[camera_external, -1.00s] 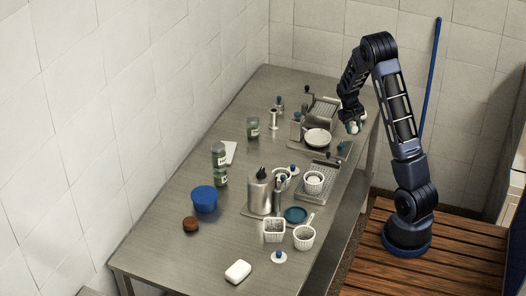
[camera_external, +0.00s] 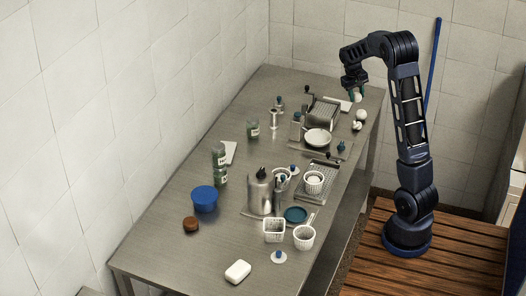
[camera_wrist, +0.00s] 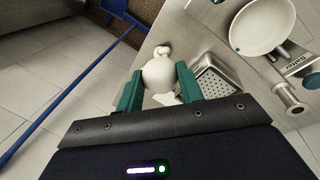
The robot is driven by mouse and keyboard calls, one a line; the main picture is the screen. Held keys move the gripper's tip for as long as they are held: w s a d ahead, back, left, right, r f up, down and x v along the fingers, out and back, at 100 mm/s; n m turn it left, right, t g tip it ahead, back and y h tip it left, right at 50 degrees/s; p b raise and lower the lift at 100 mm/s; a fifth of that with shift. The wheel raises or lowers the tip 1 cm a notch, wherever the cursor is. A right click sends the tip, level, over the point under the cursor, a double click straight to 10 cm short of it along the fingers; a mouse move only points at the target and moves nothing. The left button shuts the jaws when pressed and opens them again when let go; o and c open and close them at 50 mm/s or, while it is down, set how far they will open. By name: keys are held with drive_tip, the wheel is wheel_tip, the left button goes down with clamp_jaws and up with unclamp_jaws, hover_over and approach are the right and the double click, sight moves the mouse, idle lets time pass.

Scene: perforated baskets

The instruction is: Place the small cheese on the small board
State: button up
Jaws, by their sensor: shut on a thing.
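My gripper (camera_external: 355,94) is shut on the small cheese (camera_external: 357,98), a small white rounded piece, held above the far right end of the table. In the wrist view, white rounded shapes (camera_wrist: 158,75) show between and beyond the green fingers (camera_wrist: 158,88); I cannot tell clearly where the held cheese ends. A larger white cheese with a knob (camera_external: 361,115) lies on the table just below and nearer than the gripper. A small pale flat board (camera_external: 345,105) lies beside the grater, slightly left of and below the gripper; the held cheese is apart from it.
A metal grater (camera_external: 322,110) stands left of the pale board. A blue pole (camera_external: 433,65) leans on the wall. The table's right edge is close to the cheese.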

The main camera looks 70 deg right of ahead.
drive_tip(key=v, duration=0.4)
drive_tip(key=s+d+v, duration=0.1)
drive_tip(key=v, duration=0.2)
drive_tip(key=shift+r, duration=0.2)
drive_tip(key=w+a+n, duration=0.2)
drive_tip(key=w+n, duration=0.1)
drive_tip(key=w, duration=0.7)
drive_tip(key=n+t, duration=0.4)
drive_tip(key=n, duration=1.1)
hover_over(228, 152)
drive_tip(key=s+a+x, duration=0.1)
drive_tip(key=x, duration=0.7)
drive_tip(key=s+a+f+x, duration=0.1)
drive_tip(key=s+x, duration=0.1)
drive_tip(key=x, duration=0.6)
drive_tip(key=s+a+x, duration=0.1)
drive_tip(key=a+x, duration=0.1)
drive_tip(key=x, duration=0.6)
drive_tip(key=shift+s+d+f, duration=0.15)
drive_tip(key=shift+s+f, duration=0.05)
drive_tip(key=shift+f, duration=0.45)
